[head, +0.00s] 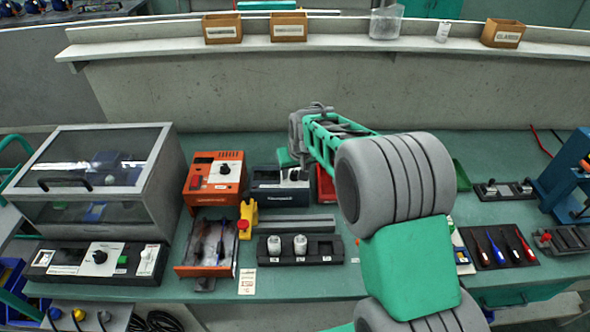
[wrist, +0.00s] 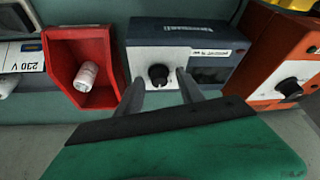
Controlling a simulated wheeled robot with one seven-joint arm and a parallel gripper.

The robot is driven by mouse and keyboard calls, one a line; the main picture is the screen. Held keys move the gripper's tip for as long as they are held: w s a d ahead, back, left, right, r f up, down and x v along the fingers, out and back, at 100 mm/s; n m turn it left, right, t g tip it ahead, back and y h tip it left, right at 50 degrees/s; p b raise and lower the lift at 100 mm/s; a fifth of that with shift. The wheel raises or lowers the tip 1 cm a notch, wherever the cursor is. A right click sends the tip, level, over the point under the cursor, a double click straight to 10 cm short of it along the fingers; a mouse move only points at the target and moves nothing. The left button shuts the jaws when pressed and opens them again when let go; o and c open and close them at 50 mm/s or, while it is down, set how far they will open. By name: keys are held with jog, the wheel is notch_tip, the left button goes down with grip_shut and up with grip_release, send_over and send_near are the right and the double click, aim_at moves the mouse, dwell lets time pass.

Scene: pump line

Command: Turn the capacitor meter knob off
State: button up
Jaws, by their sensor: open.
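The capacitor meter (wrist: 205,35) is a dark blue box with a white panel and a round black knob (wrist: 158,75). In the head view the meter (head: 280,197) stands on the green bench, partly hidden behind my arm's end. My gripper (wrist: 159,78) is open and empty in the wrist view. Its two grey fingers point at the white panel, one on each side of the knob, with gaps visible between fingers and knob. I cannot tell how deep the fingertips reach around it. The knob's pointer setting is too small to read.
An orange unit (head: 215,178) with its own black knob stands beside the meter. A red bin (wrist: 62,50) holding a white cylinder is on the meter's other side. In front lie a grey bar (head: 297,225) and a black holder (head: 318,254) with white cylinders.

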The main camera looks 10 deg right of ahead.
jog(key=shift+c, duration=0.3)
grip_shut()
dwell(0.3)
